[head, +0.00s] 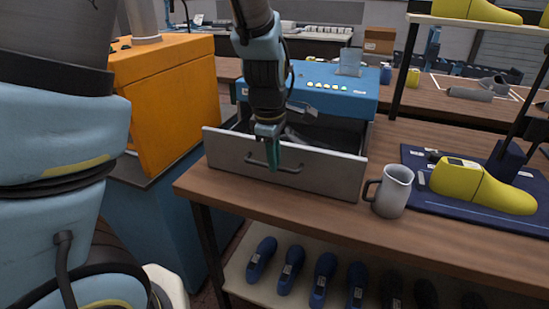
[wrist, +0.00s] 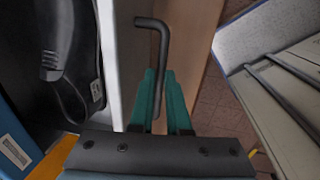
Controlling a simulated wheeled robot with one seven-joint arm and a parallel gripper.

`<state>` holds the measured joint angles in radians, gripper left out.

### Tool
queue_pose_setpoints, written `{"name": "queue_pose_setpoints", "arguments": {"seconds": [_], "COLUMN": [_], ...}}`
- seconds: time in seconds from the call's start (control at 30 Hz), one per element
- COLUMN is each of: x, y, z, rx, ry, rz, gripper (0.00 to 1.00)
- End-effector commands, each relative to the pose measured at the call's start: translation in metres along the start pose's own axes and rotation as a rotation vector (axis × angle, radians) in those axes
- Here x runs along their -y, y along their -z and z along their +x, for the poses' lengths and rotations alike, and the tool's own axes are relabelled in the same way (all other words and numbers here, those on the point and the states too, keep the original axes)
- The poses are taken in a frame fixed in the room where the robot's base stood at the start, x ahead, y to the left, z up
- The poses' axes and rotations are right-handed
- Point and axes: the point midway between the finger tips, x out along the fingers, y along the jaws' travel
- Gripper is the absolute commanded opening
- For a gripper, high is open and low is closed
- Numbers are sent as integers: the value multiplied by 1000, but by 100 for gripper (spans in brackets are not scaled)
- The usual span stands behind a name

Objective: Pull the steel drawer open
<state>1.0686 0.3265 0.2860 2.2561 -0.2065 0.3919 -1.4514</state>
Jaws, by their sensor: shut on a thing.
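The steel drawer (head: 320,172) is pulled out from under a blue-topped unit (head: 335,88) on the wooden bench. A dark bar handle (head: 289,168) is on the drawer front. My gripper (head: 273,160) is at the handle, pointing down. In the wrist view the handle (wrist: 158,50) runs between the two green fingers of my gripper (wrist: 160,90), which are shut on it. The fingers hide part of the handle.
A grey mug (head: 393,190) stands on the bench just right of the drawer front. A yellow shoe last (head: 480,187) lies on a dark blue mat (head: 418,165) further right. An orange cabinet (head: 170,95) stands at the left. Blue lasts (head: 325,278) sit on the shelf below.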

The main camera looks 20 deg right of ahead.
Motion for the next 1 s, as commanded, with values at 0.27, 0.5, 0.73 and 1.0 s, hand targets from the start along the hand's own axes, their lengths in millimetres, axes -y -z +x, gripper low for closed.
{"name": "queue_pose_setpoints", "arguments": {"seconds": [0.27, 0.5, 0.73, 1.0], "x": [0, 0, -1, -2], "y": [0, 0, -1, -1], "z": [0, 0, -11, -62], "rx": [0, 0, 1, 2], "ry": [-1, 0, -3, -7], "rz": [-1, 0, 1, 2], "gripper": [35, 45, 45, 45]}}
